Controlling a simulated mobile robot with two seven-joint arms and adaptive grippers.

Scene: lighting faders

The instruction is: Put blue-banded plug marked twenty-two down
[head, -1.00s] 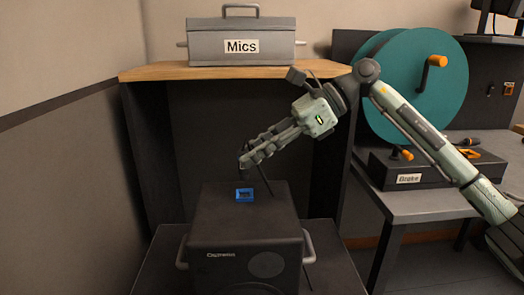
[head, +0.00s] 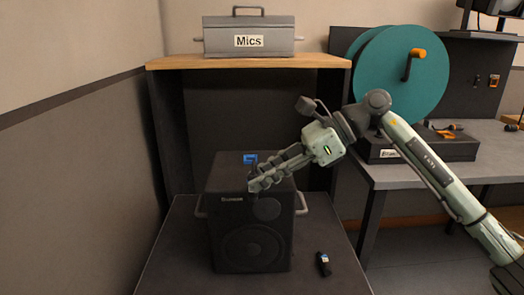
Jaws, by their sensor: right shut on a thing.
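My right gripper (head: 256,184) is shut at the upper front of the black speaker cabinet (head: 225,183). A small dark thing is between its fingertips, mostly hidden by them, and I cannot make out a band or number on it. A small black plug-like piece (head: 322,263) with a blue band and a pale mark lies on the dark surface right of the cabinet. Its number is too small to read. A blue square piece (head: 250,158) sits on the cabinet top, just behind the fingertips. My left gripper is not in view.
The dark surface (head: 172,262) around the cabinet is otherwise clear. The cabinet has side handles. Behind it, a wooden shelf (head: 185,64) bears a grey case (head: 220,40) marked Mics. At the right, a grey bench (head: 400,177) holds a teal reel (head: 390,75) and a dark box.

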